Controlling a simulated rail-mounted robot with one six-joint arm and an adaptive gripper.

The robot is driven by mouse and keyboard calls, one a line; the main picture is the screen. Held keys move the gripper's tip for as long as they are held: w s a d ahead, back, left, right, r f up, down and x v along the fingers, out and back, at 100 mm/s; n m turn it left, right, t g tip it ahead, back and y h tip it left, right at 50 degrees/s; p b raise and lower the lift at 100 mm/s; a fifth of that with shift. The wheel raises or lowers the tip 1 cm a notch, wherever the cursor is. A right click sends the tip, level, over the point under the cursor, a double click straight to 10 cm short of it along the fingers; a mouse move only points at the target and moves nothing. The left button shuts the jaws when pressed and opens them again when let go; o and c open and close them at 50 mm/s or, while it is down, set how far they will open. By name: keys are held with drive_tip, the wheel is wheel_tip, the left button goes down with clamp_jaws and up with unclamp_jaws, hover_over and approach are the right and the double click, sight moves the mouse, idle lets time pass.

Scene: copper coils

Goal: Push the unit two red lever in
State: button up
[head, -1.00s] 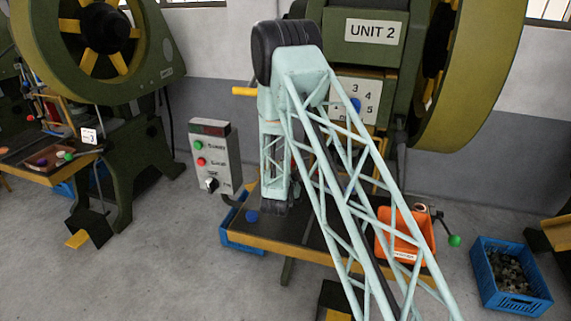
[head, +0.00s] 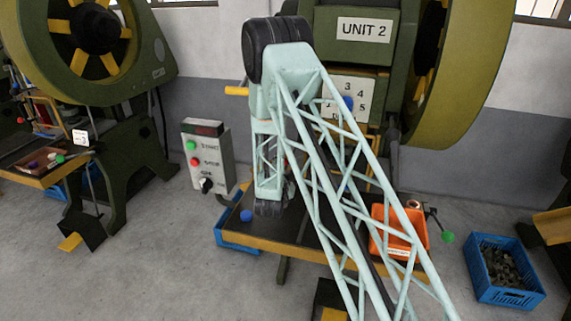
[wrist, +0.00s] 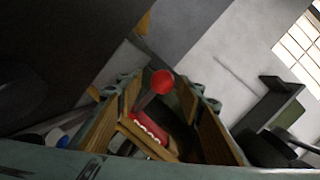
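The red lever has a round red knob (wrist: 162,83), seen in the wrist view on a dark stem. A curved red piece (wrist: 149,130) lies below it. My gripper (wrist: 166,92) appears open, with one finger on each side of the knob and a gap on both sides. I cannot tell how far beyond the fingertips the knob is. In the head view my arm reaches down in front of the unit two press (head: 364,30), and the red lever is hidden there.
The press table (head: 318,248) carries an orange bin (head: 398,232) and a blue button (head: 246,215). A control box (head: 207,155) is left of my arm. A blue crate (head: 503,272) sits on the floor at right.

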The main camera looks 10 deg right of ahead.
drive_tip(key=v, duration=1.1)
drive_tip(key=shift+r, duration=0.1)
wheel_tip(320, 180, up, 8)
drive_tip(key=a+n+g+y, duration=0.2)
drive_tip(key=s+a+r+n+g+y, duration=0.2)
drive_tip(key=s+r+n, duration=0.1)
drive_tip(key=s+r, duration=0.6)
drive_tip(key=s+a+r+n+g+y, duration=0.1)
drive_tip(key=s+r+n+y, duration=0.15)
drive_tip(key=s+r, duration=0.6)
drive_tip(key=s+d+r+n+g, duration=0.1)
drive_tip(key=s+r+n, duration=0.1)
drive_tip(key=s, duration=1.2)
drive_tip(key=s+d+r+n+g, duration=0.2)
drive_tip(key=s+r+n, duration=0.1)
drive_tip(key=s, duration=1.2)
drive_tip(key=s+d+r+n+g, duration=0.1)
drive_tip(key=s+r+n+g, duration=0.1)
drive_tip(key=s, duration=1.2)
wheel_tip(320, 180, up, 2)
drive_tip(key=shift+s+d+r+n+p, duration=0.1)
drive_tip(key=shift+s+d+n+p, duration=0.2)
drive_tip(key=shift+n, duration=0.45)
